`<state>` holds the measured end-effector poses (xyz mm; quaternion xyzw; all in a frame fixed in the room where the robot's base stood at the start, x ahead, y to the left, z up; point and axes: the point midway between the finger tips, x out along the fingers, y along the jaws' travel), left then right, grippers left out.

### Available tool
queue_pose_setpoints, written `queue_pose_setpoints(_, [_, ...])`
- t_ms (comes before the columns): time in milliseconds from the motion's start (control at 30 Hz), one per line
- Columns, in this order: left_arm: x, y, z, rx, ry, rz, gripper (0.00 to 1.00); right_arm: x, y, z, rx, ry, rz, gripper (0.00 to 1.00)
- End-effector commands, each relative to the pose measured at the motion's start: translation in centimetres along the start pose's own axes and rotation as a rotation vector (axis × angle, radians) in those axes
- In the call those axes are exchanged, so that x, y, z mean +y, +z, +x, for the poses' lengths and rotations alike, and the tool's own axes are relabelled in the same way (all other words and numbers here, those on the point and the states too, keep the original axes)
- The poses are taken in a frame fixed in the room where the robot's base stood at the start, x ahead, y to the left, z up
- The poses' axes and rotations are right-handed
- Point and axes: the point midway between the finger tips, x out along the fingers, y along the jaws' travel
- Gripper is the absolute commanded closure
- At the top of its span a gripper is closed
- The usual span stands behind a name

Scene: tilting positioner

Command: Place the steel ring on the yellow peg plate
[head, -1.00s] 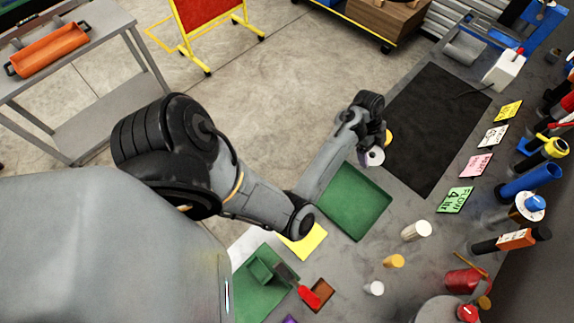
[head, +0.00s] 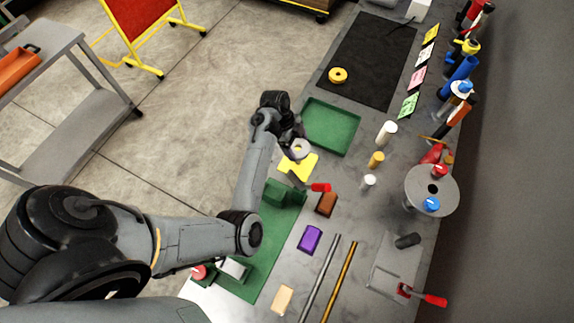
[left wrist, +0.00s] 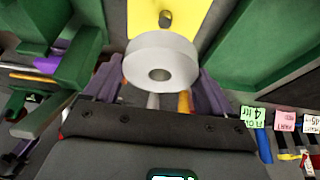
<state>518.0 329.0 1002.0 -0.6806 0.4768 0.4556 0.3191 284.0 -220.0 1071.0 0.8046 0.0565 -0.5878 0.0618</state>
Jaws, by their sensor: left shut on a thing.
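The steel ring (head: 300,149) is a thick pale-grey disc with a hole. My left gripper (head: 296,143) is shut on it. In the left wrist view the ring (left wrist: 160,60) sits between the purple-grey fingers (left wrist: 158,82), its hole facing the camera. The yellow peg plate (head: 298,168) lies on the bench just below the ring in the head view. The left wrist view shows the plate (left wrist: 190,12) with its short peg (left wrist: 165,18) just beyond the ring. The ring appears apart from the peg; its height above the plate is unclear. My right gripper is not in view.
A green tray (head: 331,126) lies just beyond the plate. A yellow ring (head: 338,75) lies on the black mat (head: 372,55). White (head: 386,132) and orange (head: 376,159) cylinders stand to the right.

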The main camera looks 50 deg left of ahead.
Motion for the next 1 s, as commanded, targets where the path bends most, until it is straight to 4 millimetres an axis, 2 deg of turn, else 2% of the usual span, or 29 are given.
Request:
queue_pose_setpoints(100, [0.1,-0.5,0.2,0.001,0.005,0.009,0.87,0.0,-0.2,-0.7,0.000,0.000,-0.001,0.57])
queue_pose_setpoints(400, [0.1,1.1,3.9,0.001,0.004,0.008,0.87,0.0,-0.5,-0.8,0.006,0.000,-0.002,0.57])
queue_pose_setpoints(667, [0.1,1.7,5.4,0.003,0.004,0.007,0.87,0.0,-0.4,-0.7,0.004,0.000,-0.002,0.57])
queue_pose_setpoints(1000, [0.1,3.0,8.5,0.002,0.002,0.008,0.87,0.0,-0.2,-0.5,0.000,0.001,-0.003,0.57])
